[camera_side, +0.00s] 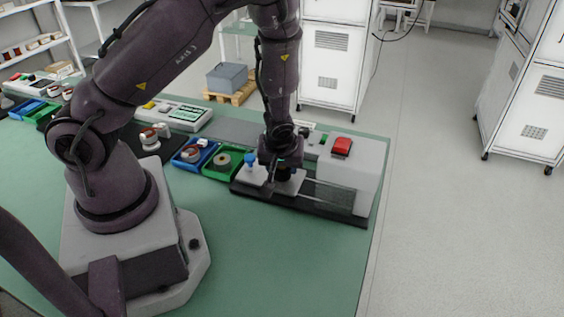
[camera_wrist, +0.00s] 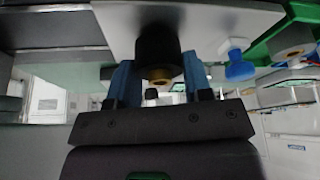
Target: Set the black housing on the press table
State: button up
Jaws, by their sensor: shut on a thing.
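The black housing (camera_wrist: 157,45) is a short dark cylinder with a brass-coloured centre in the wrist view. My gripper (camera_wrist: 158,70) has its two blue fingers on either side of it and is shut on it. The housing is right by the pale plate of the press table (camera_wrist: 205,22); I cannot tell whether it touches. In the side view my gripper (camera_side: 281,173) points down, low over the pale press table (camera_side: 294,186). The housing is mostly hidden there by the gripper.
A blue knob (camera_side: 250,160) stands left of the gripper and shows in the wrist view (camera_wrist: 239,66). The press body (camera_side: 352,178) with a red button (camera_side: 342,147) stands right, joined by rails. Green (camera_side: 222,162) and blue (camera_side: 194,152) trays hold parts at left. The front bench is clear.

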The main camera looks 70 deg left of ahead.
jog(key=o, duration=1)
jog(key=v, duration=1.3)
jog(key=shift+f, duration=0.1)
